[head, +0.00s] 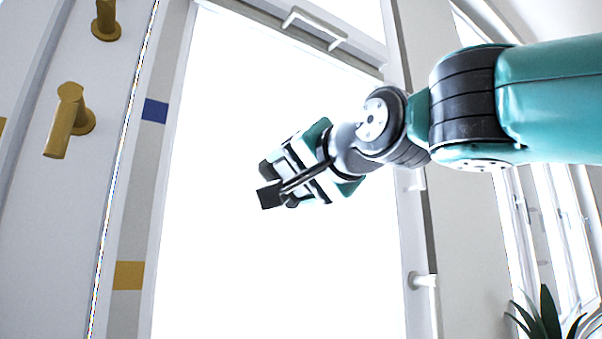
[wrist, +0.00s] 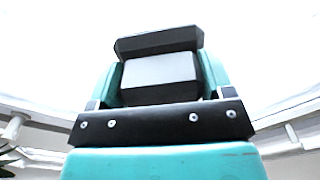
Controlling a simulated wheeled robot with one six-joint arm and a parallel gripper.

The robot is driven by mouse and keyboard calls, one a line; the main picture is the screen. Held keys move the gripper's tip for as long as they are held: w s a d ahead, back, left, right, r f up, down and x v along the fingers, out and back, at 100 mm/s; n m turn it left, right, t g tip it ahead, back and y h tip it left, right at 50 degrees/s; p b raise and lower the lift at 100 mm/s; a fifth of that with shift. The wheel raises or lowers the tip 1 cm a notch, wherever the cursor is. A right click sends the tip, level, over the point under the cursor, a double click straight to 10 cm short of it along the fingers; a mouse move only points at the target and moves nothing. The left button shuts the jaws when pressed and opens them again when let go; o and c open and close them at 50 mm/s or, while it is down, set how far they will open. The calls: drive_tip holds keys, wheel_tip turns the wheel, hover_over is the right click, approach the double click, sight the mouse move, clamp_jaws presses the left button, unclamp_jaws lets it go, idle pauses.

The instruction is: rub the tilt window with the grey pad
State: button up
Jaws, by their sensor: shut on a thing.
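The tilt window (head: 280,270) is a tall, very bright pane in a white frame that fills the middle of the head view. My gripper (head: 282,190) is in front of the pane, reaching in from the right. It is shut on the grey pad (head: 269,196), which shows as a small dark block at its tip. In the wrist view the pad (wrist: 160,40) is a dark bar at the far end of my gripper (wrist: 160,75). The glare hides whether the pad touches the glass.
A white handle (head: 314,29) sits on the frame above the pane. Brass-coloured fittings (head: 69,120) stick out from the white panel at the left. White hinges (head: 422,281) line the right side of the frame. A plant (head: 545,318) stands at the lower right.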

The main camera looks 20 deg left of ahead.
drive_tip(key=shift+s+d+f+b, duration=0.15)
drive_tip(key=shift+s+f+b, duration=0.1)
drive_tip(key=shift+b, duration=0.05)
drive_tip(key=shift+r+b+v, duration=0.2)
drive_tip(key=shift+b+v, duration=1.2)
drive_tip(key=shift+v, duration=1.25)
drive_tip(key=shift+d, duration=0.1)
drive_tip(key=shift+b+v, duration=0.8)
drive_tip(key=shift+v, duration=0.6)
